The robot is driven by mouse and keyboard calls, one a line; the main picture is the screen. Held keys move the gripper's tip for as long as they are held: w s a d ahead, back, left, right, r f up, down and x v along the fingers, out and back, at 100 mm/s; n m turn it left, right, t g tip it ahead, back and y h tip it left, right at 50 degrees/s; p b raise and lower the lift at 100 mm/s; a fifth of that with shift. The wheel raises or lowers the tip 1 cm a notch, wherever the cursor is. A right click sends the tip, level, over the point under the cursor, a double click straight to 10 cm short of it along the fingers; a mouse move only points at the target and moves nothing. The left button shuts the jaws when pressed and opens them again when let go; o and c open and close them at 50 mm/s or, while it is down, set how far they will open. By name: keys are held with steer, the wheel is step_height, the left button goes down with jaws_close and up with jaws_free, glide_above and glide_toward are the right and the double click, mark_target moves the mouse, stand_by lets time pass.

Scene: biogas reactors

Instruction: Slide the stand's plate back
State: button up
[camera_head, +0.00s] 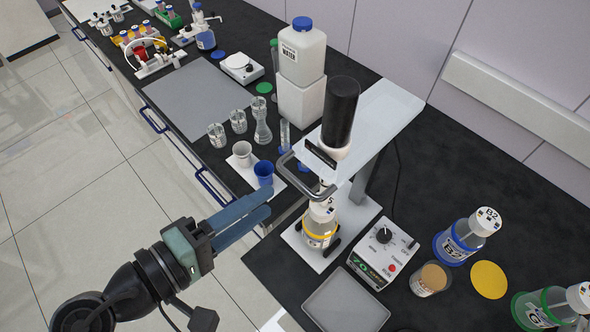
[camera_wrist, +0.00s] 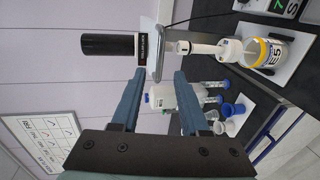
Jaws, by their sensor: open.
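The stand's white plate (camera_head: 388,112) sits on top of a grey column (camera_head: 365,182). It carries a black cylindrical motor (camera_head: 341,105), also in the wrist view (camera_wrist: 108,45), and a grey bar handle (camera_head: 296,178) on its near edge. In the wrist view the handle (camera_wrist: 158,62) shows between my fingertips, farther ahead. Below the plate a yellow-banded bottle (camera_head: 319,232) stands on the white base (camera_head: 298,238); the wrist view shows its label E5 (camera_wrist: 270,54). My gripper (camera_head: 266,202) is open and empty, left of the handle and apart from it.
Blue cup (camera_head: 264,172), white cup (camera_head: 242,153) and several glass vessels stand left of the stand. A control box (camera_head: 383,250), grey tray (camera_head: 346,303) and bottle B2 (camera_head: 459,240) are to the right. A white water jug (camera_head: 301,55) stands behind.

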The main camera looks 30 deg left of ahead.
mark_target(296, 178)
steer(key=p+x, duration=0.2)
steer(key=x, duration=0.4)
steer(key=shift+w+d+r, duration=0.1)
steer(key=shift+w, duration=0.2)
steer(key=shift+x, duration=0.8)
steer(key=shift+c, duration=0.2)
jaws_close()
